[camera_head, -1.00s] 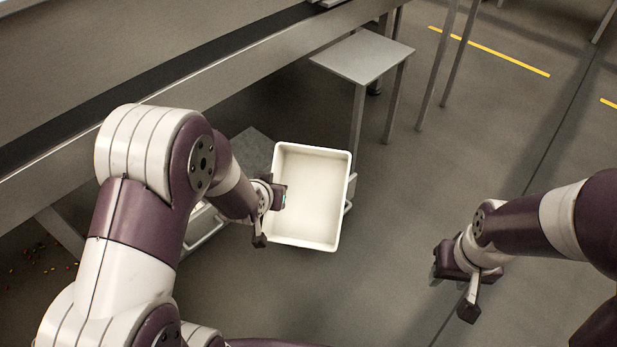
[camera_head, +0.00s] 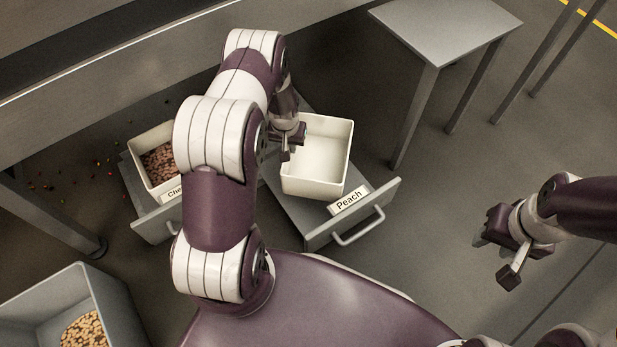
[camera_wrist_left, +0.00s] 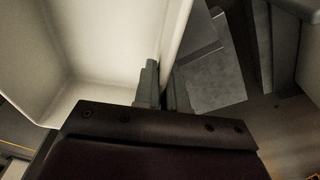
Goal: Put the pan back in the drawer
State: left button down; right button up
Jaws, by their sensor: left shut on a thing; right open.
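The white, empty pan (camera_head: 312,187) is at the rear part of the open grey drawer (camera_head: 388,192) labelled Peach. I cannot tell whether it rests on the drawer bottom or is held just above it. My left gripper (camera_head: 286,143) is shut on the pan's left wall. In the left wrist view, the fingers (camera_wrist_left: 160,85) pinch the wall of the pan (camera_wrist_left: 95,45). My right gripper (camera_head: 499,257) is open and empty, above the floor at the right. My left arm hides part of the area between the drawers.
Another open drawer (camera_head: 152,229) on the left holds a white pan (camera_head: 150,136) of brown candies. A grey bin (camera_head: 35,295) with tan candies stands at the lower left. A small metal table (camera_head: 447,27) is at the upper right. Loose candies lie on the floor at left.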

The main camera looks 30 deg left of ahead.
aim_at(291, 162)
pick_arm(q)
notch_tip(291, 162, down, 9)
jog(key=b, duration=0.5)
jog(key=shift+r, duration=0.15)
jog(key=c, duration=1.6)
grip_release()
jog(key=o, duration=0.4)
